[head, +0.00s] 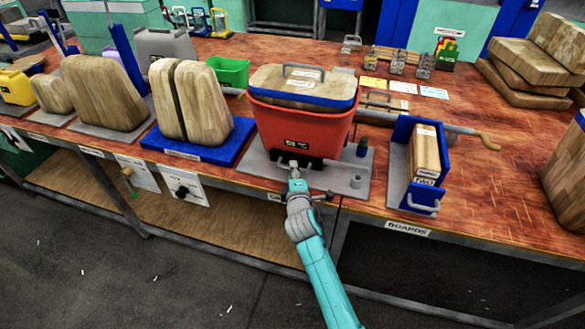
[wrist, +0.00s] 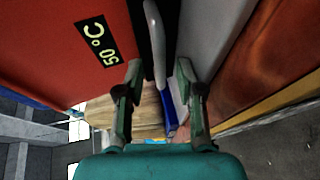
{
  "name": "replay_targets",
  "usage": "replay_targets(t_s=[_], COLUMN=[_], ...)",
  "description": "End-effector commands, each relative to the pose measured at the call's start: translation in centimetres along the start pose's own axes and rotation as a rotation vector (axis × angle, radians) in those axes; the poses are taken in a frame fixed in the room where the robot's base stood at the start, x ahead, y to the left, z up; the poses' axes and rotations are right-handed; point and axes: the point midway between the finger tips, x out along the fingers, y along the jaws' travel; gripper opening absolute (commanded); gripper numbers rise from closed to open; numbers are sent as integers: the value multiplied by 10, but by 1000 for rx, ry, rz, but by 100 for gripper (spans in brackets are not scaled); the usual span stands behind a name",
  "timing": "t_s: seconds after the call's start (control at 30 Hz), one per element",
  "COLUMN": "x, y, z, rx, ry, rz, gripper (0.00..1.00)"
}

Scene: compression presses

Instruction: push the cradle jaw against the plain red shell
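The red shell (head: 272,124) stands upright on a grey base plate, with a dark "50 °C" label on its front. In the wrist view the red shell (wrist: 50,45) fills the upper left. A dark part (head: 312,165) sits at its foot; I cannot tell whether this is the cradle jaw. My gripper (head: 293,168) is at the front of this foot. In the wrist view my gripper (wrist: 160,68) is open, with a pale bar-like handle (wrist: 156,45) between its fingers and gaps on both sides. The dark area behind the handle is unclear.
A wooden lid with blue rim (head: 305,88) covers the red shell. A blue holder (head: 398,160) with a wooden block stands to the right, before a rod with crank (head: 487,141). Wooden shells (head: 203,102) on a blue base stand left.

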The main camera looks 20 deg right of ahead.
Motion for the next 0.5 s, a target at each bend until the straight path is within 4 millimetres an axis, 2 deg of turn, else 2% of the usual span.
replay_targets(t_s=[0.2,0.5], x=[-32,-51], y=[0,1], z=[0,0], rx=[0,-1], ry=[1,0], rz=[1,2], gripper=[37,37])
